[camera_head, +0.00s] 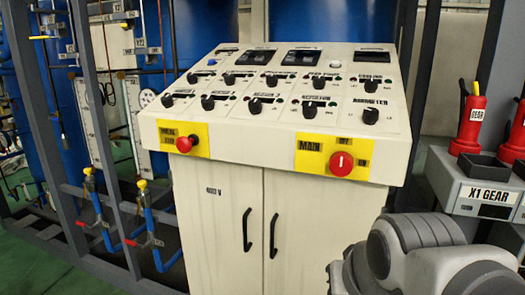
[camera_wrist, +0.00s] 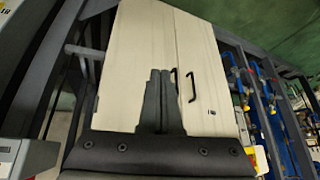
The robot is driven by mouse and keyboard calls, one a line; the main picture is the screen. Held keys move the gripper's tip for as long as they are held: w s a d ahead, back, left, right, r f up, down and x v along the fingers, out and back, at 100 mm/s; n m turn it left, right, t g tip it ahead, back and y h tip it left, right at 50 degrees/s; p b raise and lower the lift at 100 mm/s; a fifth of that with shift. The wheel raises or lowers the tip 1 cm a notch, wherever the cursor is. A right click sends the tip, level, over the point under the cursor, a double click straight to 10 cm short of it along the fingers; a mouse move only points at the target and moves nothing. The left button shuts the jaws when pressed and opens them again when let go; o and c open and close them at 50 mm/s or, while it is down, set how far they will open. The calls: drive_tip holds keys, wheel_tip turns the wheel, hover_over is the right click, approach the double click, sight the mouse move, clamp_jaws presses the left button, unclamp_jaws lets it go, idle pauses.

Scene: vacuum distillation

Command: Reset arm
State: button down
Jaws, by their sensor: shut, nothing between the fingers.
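My gripper (camera_wrist: 159,75) shows in the wrist view with its two dark fingers together and nothing between them. It points toward the cream doors of the control cabinet (camera_wrist: 135,60), and I cannot tell how far off they are. In the head view the same control cabinet (camera_head: 215,225) stands in the middle with a sloped panel of black knobs. My grey arm (camera_head: 425,250) shows at the lower right of the head view, beside the cabinet's right door. The gripper itself is out of the head view.
The panel front bears a red emergency button (camera_head: 183,144) and a red main switch (camera_head: 341,163). A grey X1 GEAR box (camera_head: 487,195) with red tools (camera_head: 470,122) stands at the right. Blue tanks, grey frame posts (camera_head: 98,120) and pipes with yellow-topped valves (camera_head: 90,180) stand at the left.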

drive_tip(key=s+d+g, duration=0.1)
drive_tip(key=s+d, duration=0.1)
drive_tip(key=s, duration=0.3)
wheel_tip(320, 180, up, 20)
drive_tip(key=p, duration=1.9)
drive_tip(key=shift+f+n+p, duration=0.2)
drive_tip(key=shift+n+p, duration=0.1)
drive_tip(key=shift+p, duration=0.05)
drive_tip(key=shift+w, duration=0.15)
